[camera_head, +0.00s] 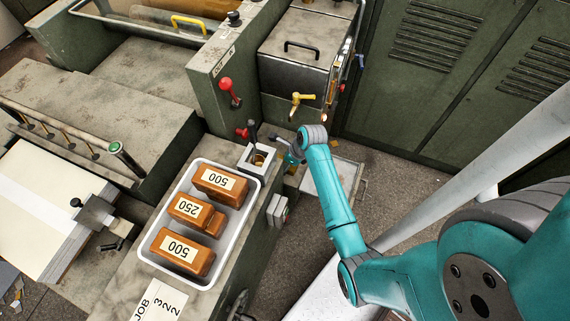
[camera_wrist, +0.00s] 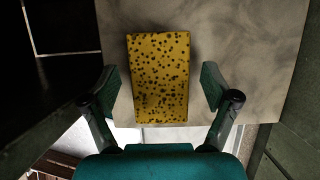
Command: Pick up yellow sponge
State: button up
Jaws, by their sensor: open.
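The yellow sponge (camera_wrist: 160,75) is a rectangular block with dark spots. In the wrist view it lies on a pale, stained flat surface (camera_wrist: 250,50), its long side running away from me. My gripper (camera_wrist: 160,90) is open, with one finger to the left of the sponge and one to the right. A gap shows on both sides, so the fingers do not touch it in this view. In the head view the sponge cannot be made out, and my arm reaches down beside the machine with its end mostly hidden.
A white tray (camera_head: 148,250) holds brown weights marked 500 and 250 on the machine bench. A small white holder (camera_head: 246,165) stands behind it. Green lockers (camera_head: 425,70) stand at the back right.

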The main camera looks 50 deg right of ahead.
jog(key=shift+f, duration=0.2)
dwell(0.3)
jog(key=c, duration=1)
notch_tip(320, 180, up, 10)
jog(key=shift+r, duration=0.25)
